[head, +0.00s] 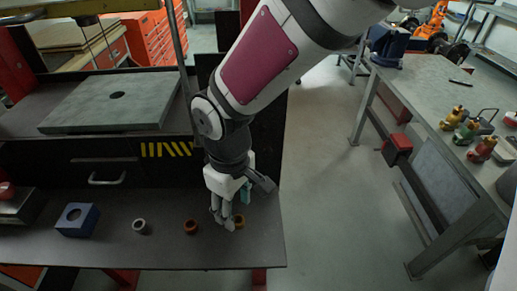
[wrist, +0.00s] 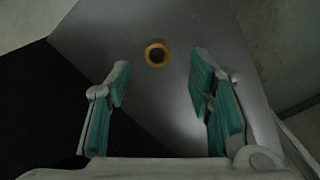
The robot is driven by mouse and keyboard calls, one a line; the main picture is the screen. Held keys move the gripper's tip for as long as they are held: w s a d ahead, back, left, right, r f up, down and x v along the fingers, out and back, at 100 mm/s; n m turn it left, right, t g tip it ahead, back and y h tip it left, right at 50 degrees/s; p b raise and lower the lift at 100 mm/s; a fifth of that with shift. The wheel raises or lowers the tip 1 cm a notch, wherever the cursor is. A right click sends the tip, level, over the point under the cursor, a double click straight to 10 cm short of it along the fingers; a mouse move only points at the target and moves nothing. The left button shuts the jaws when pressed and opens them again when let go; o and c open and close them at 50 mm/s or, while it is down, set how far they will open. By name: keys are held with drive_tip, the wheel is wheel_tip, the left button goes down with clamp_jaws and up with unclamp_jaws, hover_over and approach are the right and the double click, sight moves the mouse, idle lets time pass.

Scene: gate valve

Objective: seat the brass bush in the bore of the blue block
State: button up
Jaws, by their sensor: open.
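The blue block (head: 86,224) stands on the dark bench shelf at the left in the head view, with a round bore in its top. The brass bush (head: 240,224) stands near the shelf's right end, partly hidden by my gripper (head: 229,219). In the wrist view the brass bush (wrist: 147,55) is a yellow ring with a dark hole, beyond the fingertips and between their lines. My gripper (wrist: 160,78) is open and empty, pointing down, with teal pads apart on either side.
A grey bush (head: 140,227) and a brown bush (head: 190,227) stand on the shelf (head: 165,252) between the blue block and my gripper. A grey plate (head: 85,105) lies on the upper level behind. Another bench (head: 435,85) with several valves stands at the right, across open floor.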

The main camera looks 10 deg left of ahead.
sight(238, 219)
drive_tip(key=shift+w+f, duration=0.15)
drive_tip(key=shift+f, duration=2.2)
clamp_jaws()
drive_tip(key=shift+r+p, duration=0.1)
drive_tip(key=shift+p, duration=0.2)
